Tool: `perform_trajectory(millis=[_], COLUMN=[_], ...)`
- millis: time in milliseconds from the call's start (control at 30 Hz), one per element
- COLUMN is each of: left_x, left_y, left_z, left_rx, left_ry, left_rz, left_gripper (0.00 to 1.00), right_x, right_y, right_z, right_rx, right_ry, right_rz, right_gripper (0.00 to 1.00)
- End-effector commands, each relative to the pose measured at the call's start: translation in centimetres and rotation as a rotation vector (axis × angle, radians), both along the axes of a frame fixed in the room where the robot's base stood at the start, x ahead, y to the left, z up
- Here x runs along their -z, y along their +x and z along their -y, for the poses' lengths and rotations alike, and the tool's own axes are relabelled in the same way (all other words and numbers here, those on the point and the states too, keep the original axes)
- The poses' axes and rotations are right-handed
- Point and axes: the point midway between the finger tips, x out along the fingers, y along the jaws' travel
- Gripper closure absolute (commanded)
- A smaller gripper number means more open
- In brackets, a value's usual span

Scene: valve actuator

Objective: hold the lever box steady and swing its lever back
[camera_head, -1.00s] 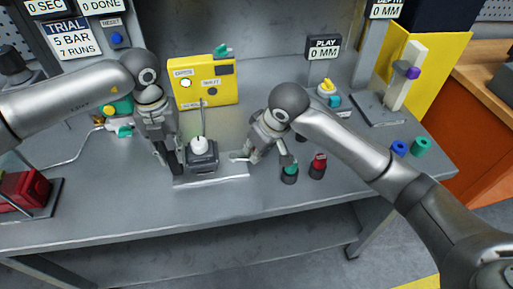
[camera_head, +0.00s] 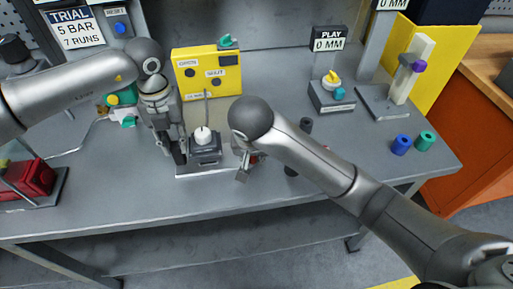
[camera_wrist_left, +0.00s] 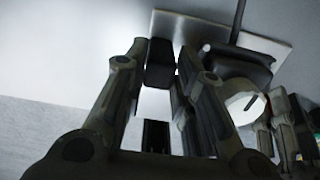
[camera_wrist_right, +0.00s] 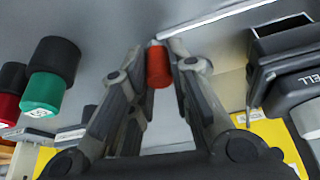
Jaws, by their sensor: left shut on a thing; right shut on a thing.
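The lever box (camera_head: 206,153) is a dark box with a white round top and a thin upright rod, on a pale plate (camera_head: 205,171). It also shows in the left wrist view (camera_wrist_left: 237,65). My left gripper (camera_head: 178,157) is at the plate's left side, shut on a dark upright block (camera_wrist_left: 160,65) beside the box. My right gripper (camera_head: 247,170) is right of the box, shut on a red cylinder (camera_wrist_right: 157,66) at the plate's right end. My right wrist partly hides it in the head view. I cannot tell how the red cylinder joins the box.
A yellow panel box (camera_head: 207,75) stands behind the lever box. Green-topped (camera_wrist_right: 50,80) and red-topped dark cylinders are near my right gripper. A stand with a white upright (camera_head: 412,68) and blue (camera_head: 401,144) and green (camera_head: 426,141) cylinders are further right. The front table strip is clear.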

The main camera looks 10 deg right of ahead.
Motion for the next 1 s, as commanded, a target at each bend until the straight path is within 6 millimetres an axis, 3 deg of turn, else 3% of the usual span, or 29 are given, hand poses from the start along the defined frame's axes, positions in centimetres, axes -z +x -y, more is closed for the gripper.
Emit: perform_trajectory(millis=[600,1000], left_x=[0.2,0.2], left_y=[-0.1,-0.1], left_z=[0.1,0.2], left_rx=[0.0,0.002], left_ry=[-0.001,-0.002], left_rz=[-0.002,-0.003], left_gripper=[1.0,1.0], right_x=[0.0,0.0], right_y=[-1.0,-1.1], right_z=[-2.7,-3.5], right_rx=[0.403,0.54], right_ry=[0.004,0.007], right_rz=[-0.001,-0.002], right_gripper=[1.0,1.0])
